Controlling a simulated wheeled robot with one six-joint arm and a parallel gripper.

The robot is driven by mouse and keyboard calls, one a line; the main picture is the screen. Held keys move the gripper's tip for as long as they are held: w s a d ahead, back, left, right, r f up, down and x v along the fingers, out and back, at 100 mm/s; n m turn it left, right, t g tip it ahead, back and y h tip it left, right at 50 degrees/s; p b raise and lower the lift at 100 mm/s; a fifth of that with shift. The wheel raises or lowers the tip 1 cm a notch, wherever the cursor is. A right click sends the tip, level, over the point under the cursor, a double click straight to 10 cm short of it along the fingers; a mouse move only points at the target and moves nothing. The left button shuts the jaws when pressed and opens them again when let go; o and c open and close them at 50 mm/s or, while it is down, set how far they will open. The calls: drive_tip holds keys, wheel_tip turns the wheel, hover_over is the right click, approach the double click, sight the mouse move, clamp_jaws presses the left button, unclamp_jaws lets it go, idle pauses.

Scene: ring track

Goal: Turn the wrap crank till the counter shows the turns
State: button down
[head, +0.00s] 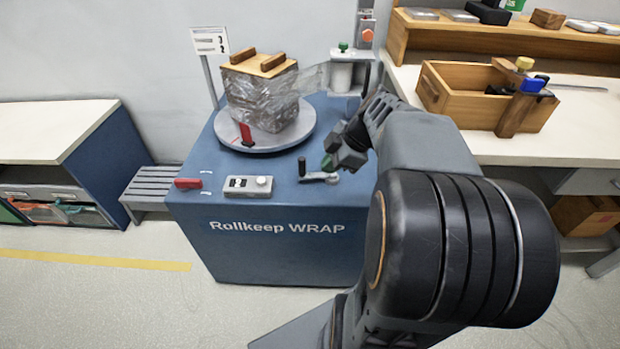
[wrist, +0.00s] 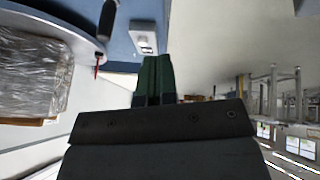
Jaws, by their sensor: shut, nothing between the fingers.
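The wrap crank (head: 319,177) lies on top of the blue wrap machine (head: 205,215), with its dark upright handle (head: 302,166) at the left end. The grey counter box (head: 248,186) stands left of the crank; its small dark window is too small to read. My gripper (head: 328,163) has green fingertips, shut and empty, close to the crank, just right of the handle and apart from it. In the wrist view my shut fingers (wrist: 153,80) point toward the counter box (wrist: 144,37), and the dark handle (wrist: 107,18) shows at upper left.
A film-wrapped load (head: 262,98) with a wooden top sits on the round turntable (head: 296,133), behind the crank. A red lever (head: 187,183) is at the machine's left front. A sign (head: 210,41) stands behind. A workbench (head: 500,145) with a wooden box (head: 455,95) is at right.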

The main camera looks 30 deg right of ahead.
drive_tip(key=w+f+n+b, duration=0.1)
drive_tip(key=f, duration=0.2)
drive_tip(key=w+f+n+t+b, duration=0.1)
drive_tip(key=w+f+b, duration=0.1)
drive_tip(key=w+f+n+b, duration=0.1)
drive_tip(key=w+f, duration=0.1)
drive_tip(key=f, duration=0.1)
drive_tip(key=shift+d+f+n+y, duration=0.1)
drive_tip(key=shift+f+n+y, duration=0.2)
drive_tip(key=shift+y, duration=0.1)
drive_tip(key=w, duration=0.2)
drive_tip(key=shift+w+a+f+b, duration=0.15)
drive_tip(key=shift+w+a+b, duration=0.1)
drive_tip(key=shift+w+b, duration=0.15)
drive_tip(key=shift+w, duration=0.7)
